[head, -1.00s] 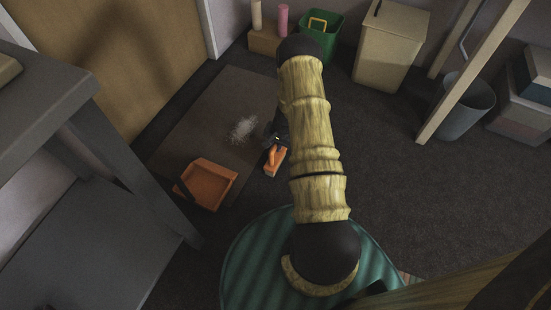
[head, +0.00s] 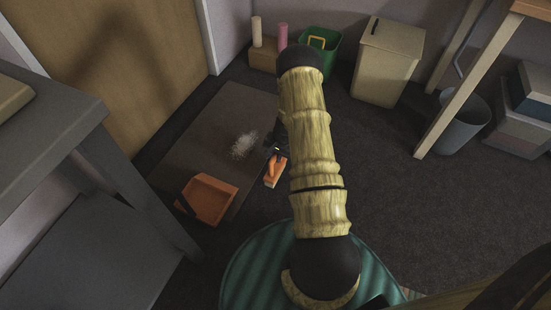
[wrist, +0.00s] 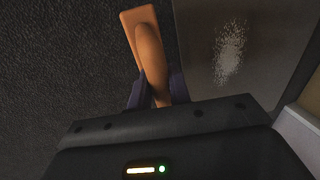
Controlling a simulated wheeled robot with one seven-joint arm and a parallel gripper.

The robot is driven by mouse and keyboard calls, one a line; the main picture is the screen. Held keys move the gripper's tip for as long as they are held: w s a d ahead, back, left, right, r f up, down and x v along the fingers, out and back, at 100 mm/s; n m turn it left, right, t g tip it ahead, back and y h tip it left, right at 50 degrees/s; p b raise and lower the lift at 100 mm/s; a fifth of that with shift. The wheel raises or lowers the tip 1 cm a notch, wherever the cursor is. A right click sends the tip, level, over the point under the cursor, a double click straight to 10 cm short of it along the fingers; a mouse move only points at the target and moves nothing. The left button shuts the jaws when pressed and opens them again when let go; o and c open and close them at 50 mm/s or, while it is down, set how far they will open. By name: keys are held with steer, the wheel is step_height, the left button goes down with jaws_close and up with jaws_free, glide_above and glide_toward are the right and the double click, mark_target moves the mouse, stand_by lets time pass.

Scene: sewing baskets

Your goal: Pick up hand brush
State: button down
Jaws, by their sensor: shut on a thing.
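The hand brush (head: 273,173) is orange and lies at the right edge of the brown mat, partly hidden by my gripper and arm. In the wrist view its orange handle and block (wrist: 148,45) extend up from between my fingers. My gripper (head: 278,148) is dark and is shut on the brush; it also shows in the wrist view (wrist: 158,92). I cannot tell whether the brush is clear of the floor.
An orange dustpan (head: 208,199) and a pale pile of debris (head: 243,145) are on the mat (head: 195,140). A grey table (head: 60,115) stands at left. A green bin (head: 318,58), a beige bin (head: 388,62) and a grey bucket (head: 463,122) stand behind.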

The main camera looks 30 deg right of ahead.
step_height(320, 180, up, 6)
steer(key=p, duration=0.2)
steer(key=shift+r+p, duration=0.25)
steer(key=shift+p, duration=0.15)
